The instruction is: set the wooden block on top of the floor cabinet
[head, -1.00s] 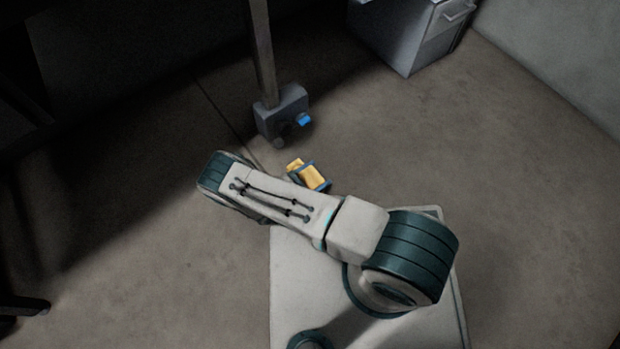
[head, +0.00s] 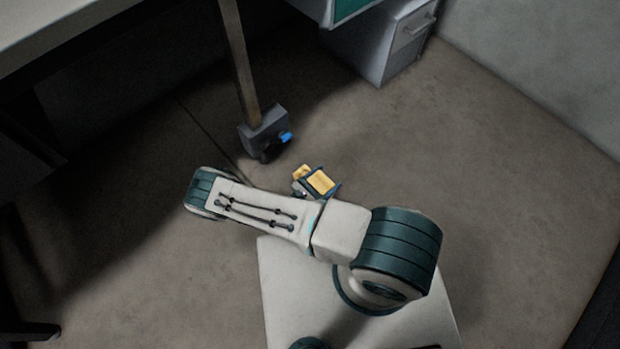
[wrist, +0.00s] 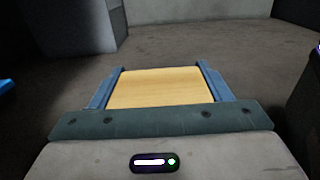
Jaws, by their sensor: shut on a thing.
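The wooden block (wrist: 158,88) is pale yellow-brown and sits between the two blue fingers of my gripper (wrist: 160,72) in the wrist view. My gripper is shut on it. In the head view the block (head: 321,182) shows just beyond my arm, held over the floor; my arm hides part of the gripper. The floor cabinet (head: 385,50) is a grey box with a handle, at the top of the head view, well apart from the block. Its top is mostly hidden or out of frame. A grey box face, probably the cabinet (wrist: 75,28), stands upper left in the wrist view.
A post with a grey foot (head: 264,132) and a blue tab stands between my arm and the cabinet. A pale tabletop (head: 60,30) is at upper left. A green-faced thing (head: 345,8) overhangs near the cabinet. The floor at right is clear, up to a wall.

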